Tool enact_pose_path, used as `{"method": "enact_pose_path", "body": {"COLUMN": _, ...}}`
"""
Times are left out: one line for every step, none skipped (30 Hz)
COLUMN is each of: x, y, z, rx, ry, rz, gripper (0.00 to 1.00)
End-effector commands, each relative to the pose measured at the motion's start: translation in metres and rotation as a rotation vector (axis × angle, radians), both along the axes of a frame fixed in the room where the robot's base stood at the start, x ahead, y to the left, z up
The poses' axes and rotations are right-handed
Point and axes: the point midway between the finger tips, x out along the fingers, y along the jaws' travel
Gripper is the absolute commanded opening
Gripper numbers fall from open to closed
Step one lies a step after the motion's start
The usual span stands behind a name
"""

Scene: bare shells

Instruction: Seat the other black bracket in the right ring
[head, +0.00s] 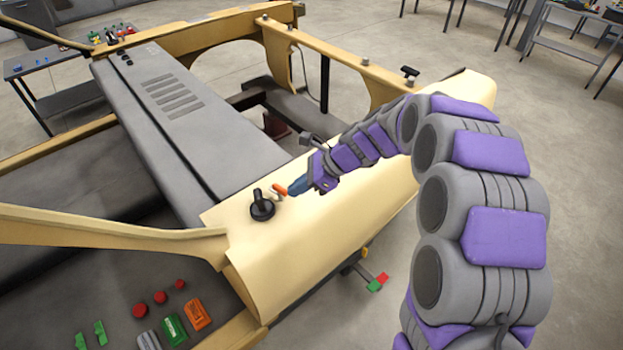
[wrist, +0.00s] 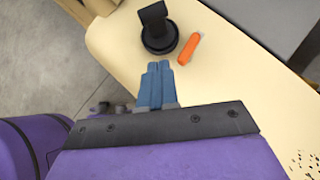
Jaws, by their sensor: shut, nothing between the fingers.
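A black bracket (head: 262,205) stands upright on a round black base on the near end of the cream shell (head: 330,222). It also shows in the wrist view (wrist: 153,22), just beyond my fingertips. I cannot tell whether the round base is a separate ring. A second black piece (head: 410,72), perhaps another bracket, stands at the shell's far end. My gripper (head: 290,190) has blue fingers, which show closed together and empty in the wrist view (wrist: 158,66). They are close to the first bracket, with a small gap to its base.
An orange piece (wrist: 188,48) lies on the shell right beside the bracket base. A dark panel (head: 165,110) runs along the shell's left. Red knobs and green and orange pieces (head: 198,313) sit on the near dark surface.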

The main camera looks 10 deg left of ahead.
Motion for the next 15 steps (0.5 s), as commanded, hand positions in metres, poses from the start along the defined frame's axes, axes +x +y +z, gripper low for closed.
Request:
{"method": "enact_pose_path", "body": {"x": -0.002, "y": 0.008, "z": -0.009, "rx": 0.0, "ry": 0.003, "rz": 0.003, "gripper": 0.0}}
{"method": "enact_pose_path", "body": {"x": -0.003, "y": 0.012, "z": -0.013, "rx": 0.0, "ry": 0.003, "rz": 0.003, "gripper": 0.0}}
{"method": "enact_pose_path", "body": {"x": -0.004, "y": 0.019, "z": -0.014, "rx": 0.0, "ry": 0.002, "rz": 0.004, "gripper": 0.0}}
{"method": "enact_pose_path", "body": {"x": -0.005, "y": 0.023, "z": -0.013, "rx": -0.001, "ry": 0.001, "rz": 0.005, "gripper": 0.0}}
{"method": "enact_pose_path", "body": {"x": -0.005, "y": 0.027, "z": -0.012, "rx": -0.001, "ry": 0.0, "rz": 0.004, "gripper": 0.0}}
{"method": "enact_pose_path", "body": {"x": -0.006, "y": 0.033, "z": -0.012, "rx": -0.001, "ry": 0.0, "rz": 0.004, "gripper": 0.0}}
{"method": "enact_pose_path", "body": {"x": -0.007, "y": 0.036, "z": -0.012, "rx": -0.001, "ry": 0.001, "rz": 0.004, "gripper": 0.0}}
{"method": "enact_pose_path", "body": {"x": -0.007, "y": 0.039, "z": -0.012, "rx": -0.001, "ry": 0.001, "rz": 0.004, "gripper": 0.0}}
{"method": "enact_pose_path", "body": {"x": -0.007, "y": 0.043, "z": -0.011, "rx": -0.001, "ry": 0.0, "rz": 0.003, "gripper": 0.0}}
{"method": "enact_pose_path", "body": {"x": -0.007, "y": 0.045, "z": -0.011, "rx": -0.001, "ry": 0.0, "rz": 0.003, "gripper": 0.0}}
{"method": "enact_pose_path", "body": {"x": -0.008, "y": 0.046, "z": -0.011, "rx": -0.001, "ry": 0.0, "rz": 0.003, "gripper": 0.0}}
{"method": "enact_pose_path", "body": {"x": -0.008, "y": 0.048, "z": -0.011, "rx": -0.001, "ry": -0.001, "rz": 0.002, "gripper": 0.0}}
{"method": "enact_pose_path", "body": {"x": -0.008, "y": 0.049, "z": -0.011, "rx": 0.0, "ry": 0.0, "rz": 0.001, "gripper": 0.0}}
{"method": "enact_pose_path", "body": {"x": -0.008, "y": 0.049, "z": -0.011, "rx": 0.0, "ry": 0.0, "rz": 0.001, "gripper": 0.0}}
{"method": "enact_pose_path", "body": {"x": -0.008, "y": 0.049, "z": -0.01, "rx": 0.001, "ry": 0.0, "rz": 0.001, "gripper": 0.0}}
